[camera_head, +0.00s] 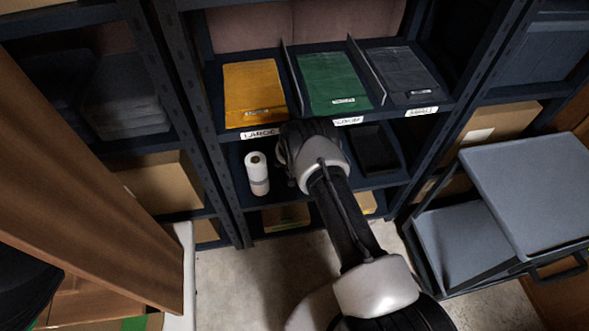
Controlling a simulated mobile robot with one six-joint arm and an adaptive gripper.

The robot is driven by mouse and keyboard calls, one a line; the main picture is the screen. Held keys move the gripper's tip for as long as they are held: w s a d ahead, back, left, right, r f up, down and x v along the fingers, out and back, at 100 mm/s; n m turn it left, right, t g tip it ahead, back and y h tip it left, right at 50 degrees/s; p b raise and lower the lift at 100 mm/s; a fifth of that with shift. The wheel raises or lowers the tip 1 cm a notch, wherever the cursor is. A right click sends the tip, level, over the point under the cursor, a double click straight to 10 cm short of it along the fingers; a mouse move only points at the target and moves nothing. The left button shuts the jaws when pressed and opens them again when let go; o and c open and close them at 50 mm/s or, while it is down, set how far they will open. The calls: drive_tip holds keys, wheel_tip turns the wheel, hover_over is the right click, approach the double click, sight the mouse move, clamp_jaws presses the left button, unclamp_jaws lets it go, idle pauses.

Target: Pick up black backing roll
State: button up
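I cannot make out a black backing roll; my arm covers the middle of the lower shelf, where one could be hidden. A white roll (257,173) stands upright on that shelf, left of my wrist. My arm reaches into the shelf unit, its end at the lower shelf just under the upper shelf's front edge. My gripper's fingers are hidden behind the wrist, so their opening and anything between them do not show.
Above are yellow (252,88), green (331,80) and dark grey (402,72) flat packs between dividers. A black tray (375,150) lies right of my wrist. Metal uprights flank the bay. A grey cart (530,185) stands right; a brown wooden panel (85,180) stands left.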

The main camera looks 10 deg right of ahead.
drive_tip(key=shift+c, duration=0.5)
drive_tip(key=shift+r, duration=0.1)
drive_tip(key=c, duration=1.3)
